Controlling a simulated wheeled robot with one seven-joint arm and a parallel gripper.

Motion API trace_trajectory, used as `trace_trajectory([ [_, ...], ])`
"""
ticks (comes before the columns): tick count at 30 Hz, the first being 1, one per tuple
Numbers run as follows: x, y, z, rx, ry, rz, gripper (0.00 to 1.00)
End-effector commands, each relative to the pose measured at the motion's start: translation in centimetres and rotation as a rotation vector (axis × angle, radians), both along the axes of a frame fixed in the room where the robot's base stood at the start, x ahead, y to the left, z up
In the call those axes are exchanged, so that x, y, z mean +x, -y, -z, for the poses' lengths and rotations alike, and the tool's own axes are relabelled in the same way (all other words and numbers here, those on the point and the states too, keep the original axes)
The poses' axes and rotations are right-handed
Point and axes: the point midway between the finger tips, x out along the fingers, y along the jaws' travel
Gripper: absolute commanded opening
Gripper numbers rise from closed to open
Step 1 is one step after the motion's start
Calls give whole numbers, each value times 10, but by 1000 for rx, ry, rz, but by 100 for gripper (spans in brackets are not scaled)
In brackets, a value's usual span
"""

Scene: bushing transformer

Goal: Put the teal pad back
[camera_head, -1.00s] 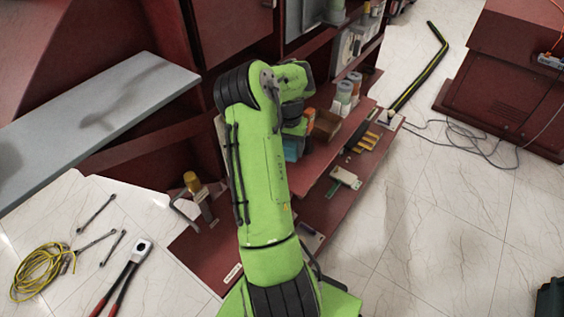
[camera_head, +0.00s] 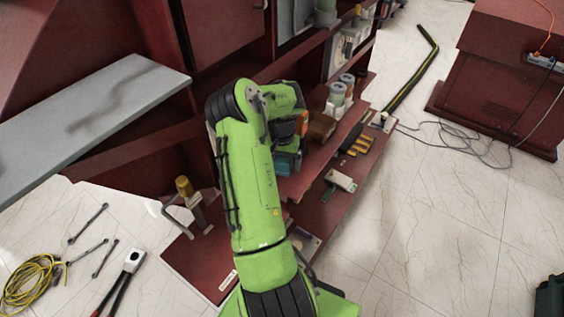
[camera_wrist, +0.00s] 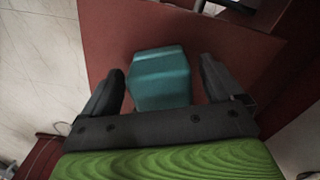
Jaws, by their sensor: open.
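The teal pad (camera_wrist: 160,79) is a blocky teal piece on a dark red shelf surface (camera_wrist: 100,35) in the wrist view. My gripper (camera_wrist: 163,75) is open, with one dark finger on each side of the pad and gaps showing between pad and fingers. I cannot tell how far above the shelf the fingertips are. In the head view the teal pad (camera_head: 287,163) shows partly, beside my green arm, which hides the rest of it and the gripper.
On the red shelves stand a brown box (camera_head: 320,126), grey-topped jars (camera_head: 337,94) and a pale green item (camera_head: 341,180). A grey ledge (camera_head: 90,107) juts out at the left. Tools and a yellow cable (camera_head: 35,283) lie on the floor at lower left. Floor at right is mostly clear.

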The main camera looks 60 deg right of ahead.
Motion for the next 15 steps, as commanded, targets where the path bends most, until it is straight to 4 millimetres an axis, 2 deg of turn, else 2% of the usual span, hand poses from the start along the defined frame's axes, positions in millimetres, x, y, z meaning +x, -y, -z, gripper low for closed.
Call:
trace_trajectory([
  [5, 0, 0, -8, -2, 1, 0, 93],
  [8, 1, 1, -29, -3, 4, 0, 93],
  [15, 0, 1, -95, -4, 4, 0, 93],
])
